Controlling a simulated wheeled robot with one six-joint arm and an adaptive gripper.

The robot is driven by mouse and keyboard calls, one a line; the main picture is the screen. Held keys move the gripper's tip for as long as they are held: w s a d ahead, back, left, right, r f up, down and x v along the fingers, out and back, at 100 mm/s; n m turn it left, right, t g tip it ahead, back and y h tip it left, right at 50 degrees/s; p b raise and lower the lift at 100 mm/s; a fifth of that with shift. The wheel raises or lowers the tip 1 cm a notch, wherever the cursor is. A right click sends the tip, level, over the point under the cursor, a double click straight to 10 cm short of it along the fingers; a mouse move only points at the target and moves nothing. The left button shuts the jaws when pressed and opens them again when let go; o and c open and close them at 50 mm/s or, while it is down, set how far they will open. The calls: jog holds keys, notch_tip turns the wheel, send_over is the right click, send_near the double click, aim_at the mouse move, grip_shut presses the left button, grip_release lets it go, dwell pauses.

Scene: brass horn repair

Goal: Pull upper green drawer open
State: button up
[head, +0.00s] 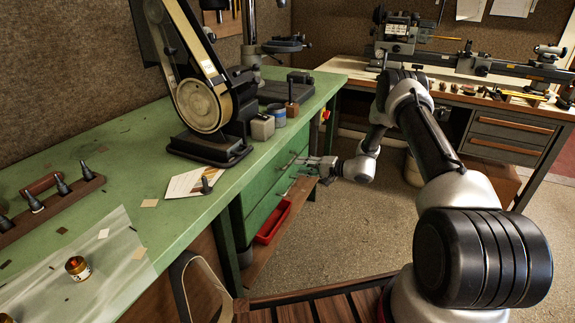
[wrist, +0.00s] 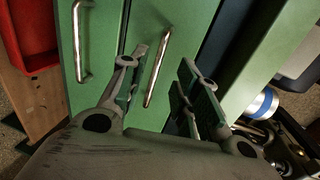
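The upper green drawer (head: 258,190) is under the green bench top and looks closed. Its metal bar handle (wrist: 158,68) shows in the wrist view. My gripper (head: 308,166) is at the drawer fronts in the head view. In the wrist view my gripper (wrist: 163,72) is open, with one finger on each side of the upper handle. The handle seems to lie between the fingers, and I cannot tell whether either touches it. The lower green drawer (wrist: 92,85) also looks closed, with its own handle (wrist: 81,45) left of my fingers.
A red bin (head: 272,222) sits on a wooden shelf below the drawers. The green bench top (head: 120,160) carries a belt sander (head: 205,105) and small parts. A second bench (head: 510,135) stands at the back right. Speckled floor (head: 335,230) is open between them.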

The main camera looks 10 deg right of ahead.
aim_at(288, 165)
jog(key=x, duration=0.7)
jog(key=shift+w+a, duration=0.1)
jog(key=shift+a, duration=0.15)
grip_shut()
